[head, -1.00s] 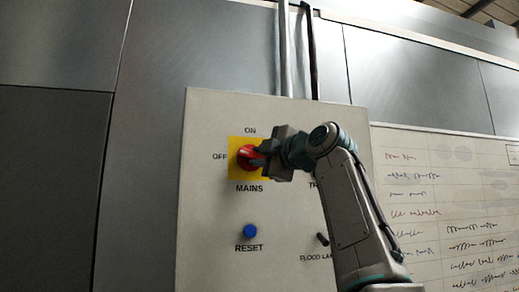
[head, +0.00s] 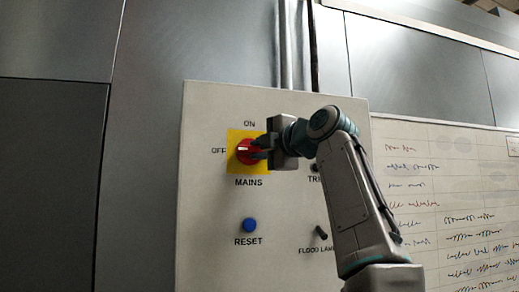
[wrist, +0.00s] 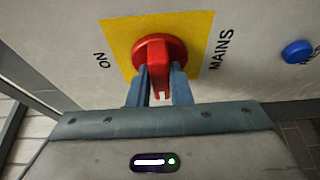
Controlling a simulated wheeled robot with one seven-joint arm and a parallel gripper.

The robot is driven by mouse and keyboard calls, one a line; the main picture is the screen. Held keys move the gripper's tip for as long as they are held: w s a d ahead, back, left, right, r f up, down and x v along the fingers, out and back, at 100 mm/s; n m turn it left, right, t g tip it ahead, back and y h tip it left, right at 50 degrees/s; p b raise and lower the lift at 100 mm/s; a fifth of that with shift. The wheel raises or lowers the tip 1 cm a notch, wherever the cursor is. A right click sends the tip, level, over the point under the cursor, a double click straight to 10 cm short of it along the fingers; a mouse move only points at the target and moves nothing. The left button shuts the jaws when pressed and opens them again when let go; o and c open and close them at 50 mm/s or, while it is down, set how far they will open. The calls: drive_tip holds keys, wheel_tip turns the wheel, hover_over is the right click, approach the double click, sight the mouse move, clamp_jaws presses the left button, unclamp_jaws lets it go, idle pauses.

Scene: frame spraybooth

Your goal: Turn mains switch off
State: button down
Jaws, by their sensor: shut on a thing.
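The mains switch is a red rotary knob (head: 243,151) on a yellow plate (head: 234,170), with ON above, OFF to the left and MAINS below. A white mark on the knob lies level and points left, toward OFF. My gripper (head: 261,149) reaches in from the right, with its fingers at the knob. In the wrist view the fingers of my gripper (wrist: 160,88) stand on either side of the handle of the red knob (wrist: 160,50) and are shut on it. The fingers hide part of the knob, and OFF is out of sight there.
A blue RESET button (head: 249,225) sits below the switch on the pale panel (head: 205,200). A dark flood lamp toggle (head: 320,232) is at the lower right, partly near my arm. A written whiteboard (head: 450,190) is to the right. Pipes (head: 287,50) run above the panel.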

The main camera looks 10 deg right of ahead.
drive_tip(key=c, duration=1.3)
unclamp_jaws()
drive_tip(key=b+v, duration=0.4)
drive_tip(key=v, duration=1)
drive_tip(key=w+a+f+m+g+h, duration=0.25)
drive_tip(key=f+m, duration=0.35)
drive_tip(key=f, duration=0.6)
drive_tip(key=w+a+f+m+g+h, duration=0.2)
drive_tip(key=w+a+f+m+g, duration=0.15)
drive_tip(key=f+m, duration=0.6)
drive_tip(key=s+f+m+g, duration=0.2)
drive_tip(key=s+f, duration=0.5)
drive_tip(key=f, duration=0.7)
drive_tip(key=s+f+m+g+h, duration=0.1)
drive_tip(key=s+f, duration=0.6)
drive_tip(key=f, duration=0.7)
drive_tip(key=s+f+m+g+h, duration=0.1)
drive_tip(key=s+f+m+g, duration=0.2)
drive_tip(key=s+f, duration=0.4)
drive_tip(key=shift+a+f+m+g+h+b, duration=0.1)
drive_tip(key=shift+a+f+m+g+b, duration=0.1)
drive_tip(key=shift+f, duration=1)
drive_tip(key=shift+a+f+m+g+h+b, duration=0.1)
drive_tip(key=shift+f+m, duration=0.05)
drive_tip(key=shift+f, duration=1.1)
drive_tip(key=shift+a+f+m+g+h+b, duration=0.1)
drive_tip(key=shift+f+m, duration=0.1)
drive_tip(key=shift+f, duration=1)
